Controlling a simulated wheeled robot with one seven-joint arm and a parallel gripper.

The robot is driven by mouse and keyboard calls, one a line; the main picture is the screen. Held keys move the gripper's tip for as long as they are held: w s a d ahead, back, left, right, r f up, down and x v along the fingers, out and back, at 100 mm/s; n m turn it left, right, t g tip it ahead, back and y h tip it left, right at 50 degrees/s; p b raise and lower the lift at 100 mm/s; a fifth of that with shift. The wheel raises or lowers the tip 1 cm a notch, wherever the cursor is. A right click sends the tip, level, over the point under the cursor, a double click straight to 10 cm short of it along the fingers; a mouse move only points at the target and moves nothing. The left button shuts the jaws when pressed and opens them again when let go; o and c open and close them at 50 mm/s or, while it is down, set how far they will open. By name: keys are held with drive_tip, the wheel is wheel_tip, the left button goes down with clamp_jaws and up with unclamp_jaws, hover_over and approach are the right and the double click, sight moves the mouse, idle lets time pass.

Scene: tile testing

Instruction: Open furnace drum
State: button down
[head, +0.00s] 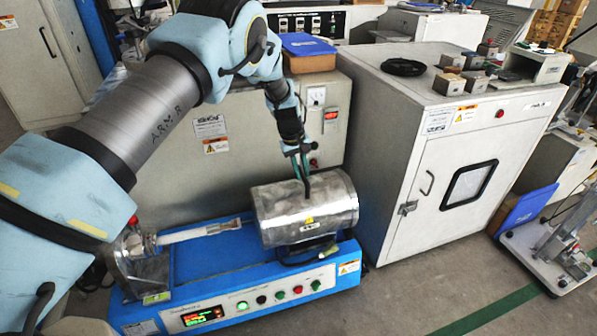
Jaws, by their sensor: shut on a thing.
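The furnace drum (290,222) is a silver metal cylinder with a yellow warning label, lying on a blue machine base (270,287). Its upper and lower halves look closed together, with a dark handle at the lower front. My gripper (306,190) points down from above at the top of the drum, near its middle. Its fingers are shut on a dark part at the drum's top, likely a handle (307,188); the exact grip is small and partly hidden by the fingers.
A white cabinet (400,170) with a windowed door stands to the right, with small blocks on top. A grey control box (240,150) is close behind the drum. A pale tube (200,231) extends left of the drum. Open floor (420,290) lies at the front right.

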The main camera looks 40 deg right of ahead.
drive_tip(key=c, duration=0.8)
unclamp_jaws()
wheel_tip(320, 180, up, 11)
drive_tip(key=a, duration=0.2)
drive_tip(key=shift+w+f, duration=0.15)
drive_tip(key=shift+w, duration=0.3)
